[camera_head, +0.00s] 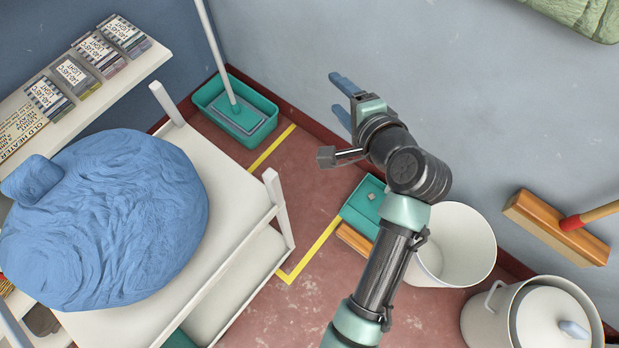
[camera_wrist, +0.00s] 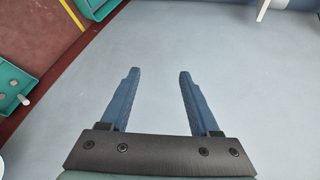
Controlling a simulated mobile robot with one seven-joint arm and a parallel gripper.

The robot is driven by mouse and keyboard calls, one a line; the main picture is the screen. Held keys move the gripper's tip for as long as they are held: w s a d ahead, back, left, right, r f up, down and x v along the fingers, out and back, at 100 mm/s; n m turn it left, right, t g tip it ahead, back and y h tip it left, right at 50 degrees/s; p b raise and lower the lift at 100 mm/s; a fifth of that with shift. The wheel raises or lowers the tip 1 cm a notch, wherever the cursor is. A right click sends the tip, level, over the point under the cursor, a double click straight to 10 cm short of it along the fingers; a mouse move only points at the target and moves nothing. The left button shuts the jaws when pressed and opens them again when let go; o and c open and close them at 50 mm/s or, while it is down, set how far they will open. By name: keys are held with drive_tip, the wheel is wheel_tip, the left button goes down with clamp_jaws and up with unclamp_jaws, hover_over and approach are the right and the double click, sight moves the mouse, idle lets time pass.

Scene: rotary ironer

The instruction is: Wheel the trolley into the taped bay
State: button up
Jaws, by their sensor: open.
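The white trolley (camera_head: 230,180) stands at the left in the head view, with an upper and a lower shelf and short corner posts. A large blue bundle (camera_head: 110,220) lies on its top. Yellow tape (camera_head: 318,248) on the red floor marks the bay; one corner shows just right of the trolley, and another strip (camera_head: 270,148) runs by the wall. The trolley hides the rest of the tape. My gripper (camera_head: 342,100) is raised to the right of the trolley, apart from it. In the wrist view its blue fingers (camera_wrist: 158,95) are spread and empty, facing the grey wall.
A teal mop tub (camera_head: 236,112) with a mop stands by the wall. A shelf (camera_head: 140,65) with boxes is at upper left. Floor at bottom middle is clear.

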drive_tip(key=s+a+f+m+g+y+b, duration=0.1)
drive_tip(key=s+f+m+b, duration=0.3)
drive_tip(key=f, duration=0.7)
drive_tip(key=s+a+f+m+g+y+b, duration=0.1)
drive_tip(key=s+f+m+g+y+b, duration=0.3)
drive_tip(key=f, duration=0.7)
drive_tip(key=m+t+b, duration=0.2)
drive_tip(key=m+b, duration=0.1)
drive_tip(key=m, duration=0.1)
approach(278, 219)
wheel_tip(278, 219, down, 6)
drive_tip(key=w, duration=0.1)
drive_tip(key=shift+w+d+r+y, duration=0.1)
drive_tip(key=shift+w+d+y, duration=0.15)
drive_tip(key=shift+d+y, duration=0.15)
drive_tip(key=b+x, duration=0.5)
drive_tip(key=x, duration=0.8)
drive_tip(key=shift+s+f+g+b, duration=0.15)
drive_tip(key=shift+f+g+b, duration=0.15)
drive_tip(key=shift+b, duration=0.1)
drive_tip(key=shift+r, duration=0.1)
clamp_jaws()
